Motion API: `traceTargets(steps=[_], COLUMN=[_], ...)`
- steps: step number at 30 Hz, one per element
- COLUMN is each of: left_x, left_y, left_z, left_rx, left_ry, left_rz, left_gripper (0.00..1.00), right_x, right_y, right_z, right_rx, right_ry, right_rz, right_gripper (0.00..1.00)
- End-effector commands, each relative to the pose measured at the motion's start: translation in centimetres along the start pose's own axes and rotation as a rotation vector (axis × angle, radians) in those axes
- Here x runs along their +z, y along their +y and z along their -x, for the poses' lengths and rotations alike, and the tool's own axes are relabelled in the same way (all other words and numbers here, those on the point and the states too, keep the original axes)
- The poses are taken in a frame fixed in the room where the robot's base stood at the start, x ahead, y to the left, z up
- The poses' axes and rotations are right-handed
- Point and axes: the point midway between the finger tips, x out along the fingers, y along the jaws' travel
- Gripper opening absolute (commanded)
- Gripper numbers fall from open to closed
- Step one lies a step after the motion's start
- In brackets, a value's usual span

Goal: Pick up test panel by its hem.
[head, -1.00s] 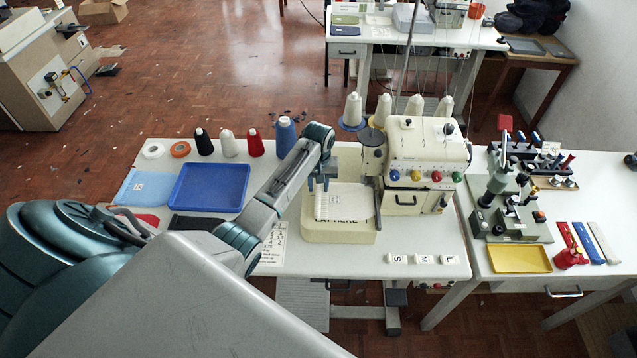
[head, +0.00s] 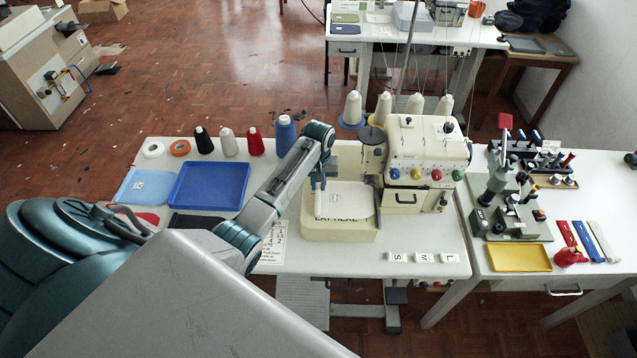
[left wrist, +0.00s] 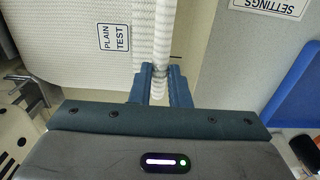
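The test panel (left wrist: 70,55) is white and textured, with a "PLAIN TEST" label, in the left wrist view. Its ribbed white hem (left wrist: 162,35) runs down between my blue fingertips. In the head view the panel (head: 350,197) lies on the cream block marked "LAY HERE" (head: 340,232), in front of the sewing machine (head: 428,150). My left gripper (head: 318,186) points down at the block's left side. It also shows in the left wrist view (left wrist: 159,88), its fingers shut on the hem, which looks pinched there. My right gripper is not in view.
A blue tray (head: 209,187) and several thread cones stand left of the block. S, M and L cards (head: 422,259) lie at the front. A thread stand and disc (head: 373,136) rise close behind my gripper. A yellow tray (head: 520,258) is at right.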

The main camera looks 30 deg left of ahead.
Motion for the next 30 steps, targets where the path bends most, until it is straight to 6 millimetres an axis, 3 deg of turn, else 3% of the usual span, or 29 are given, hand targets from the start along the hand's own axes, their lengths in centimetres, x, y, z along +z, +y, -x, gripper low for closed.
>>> traceTargets(steps=[13, 30], left_x=[0.0, -0.1], left_y=[0.0, 0.0], left_z=[0.2, 3.6], left_rx=[0.0, 0.002], left_ry=[0.001, 0.003], left_rz=[0.0, 0.0], left_gripper=[0.01, 0.0], right_x=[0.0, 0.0], right_y=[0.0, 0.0], right_z=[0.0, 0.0], right_rx=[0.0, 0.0], right_ry=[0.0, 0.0], right_rz=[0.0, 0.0], right_gripper=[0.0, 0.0])
